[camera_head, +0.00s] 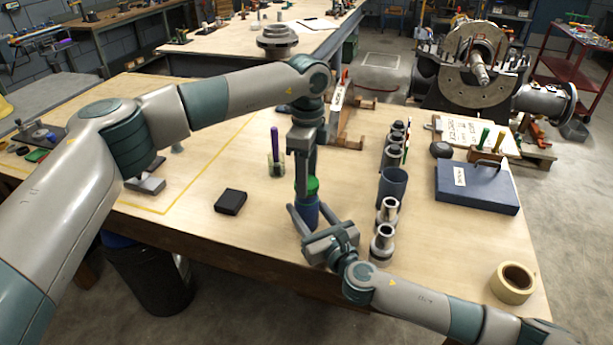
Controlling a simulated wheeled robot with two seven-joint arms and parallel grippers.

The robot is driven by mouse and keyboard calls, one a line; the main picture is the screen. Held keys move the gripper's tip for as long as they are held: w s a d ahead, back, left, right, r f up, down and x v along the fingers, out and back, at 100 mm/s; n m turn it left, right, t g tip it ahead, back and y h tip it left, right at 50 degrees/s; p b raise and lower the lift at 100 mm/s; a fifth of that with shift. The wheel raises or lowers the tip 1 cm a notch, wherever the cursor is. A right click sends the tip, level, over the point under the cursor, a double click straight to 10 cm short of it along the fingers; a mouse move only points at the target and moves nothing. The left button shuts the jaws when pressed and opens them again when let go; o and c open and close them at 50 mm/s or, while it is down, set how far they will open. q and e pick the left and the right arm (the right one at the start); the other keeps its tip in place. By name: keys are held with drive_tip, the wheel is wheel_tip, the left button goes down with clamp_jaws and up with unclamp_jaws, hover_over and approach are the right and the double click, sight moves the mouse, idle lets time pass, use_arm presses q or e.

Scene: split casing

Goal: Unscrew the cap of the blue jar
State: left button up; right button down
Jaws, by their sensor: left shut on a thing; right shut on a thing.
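The blue jar (309,214) stands near the front middle of the wooden table. It is partly hidden by my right gripper. A green cap (313,185) sits on top of it. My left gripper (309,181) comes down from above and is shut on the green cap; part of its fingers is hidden. My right gripper (308,212) reaches in from the front right, low down, and is shut on the jar's blue body, with a finger on either side.
A black box (230,201) and a cup with a purple marker (275,160) stand left of the jar. Several metal sockets (388,212) stand in a row close on the right. A blue case (477,188) and a tape roll (513,283) lie farther right. The left front tabletop is clear.

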use_arm(q)
drive_tip(key=shift+r, duration=2)
use_arm(e)
drive_tip(key=c, duration=0.8)
unclamp_jaws()
use_arm(q)
wheel_tip(320, 180, down, 2)
drive_tip(key=shift+f+b, duration=0.1)
drive_tip(key=shift+b, duration=0.95)
use_arm(e)
drive_tip(key=v, duration=1.2)
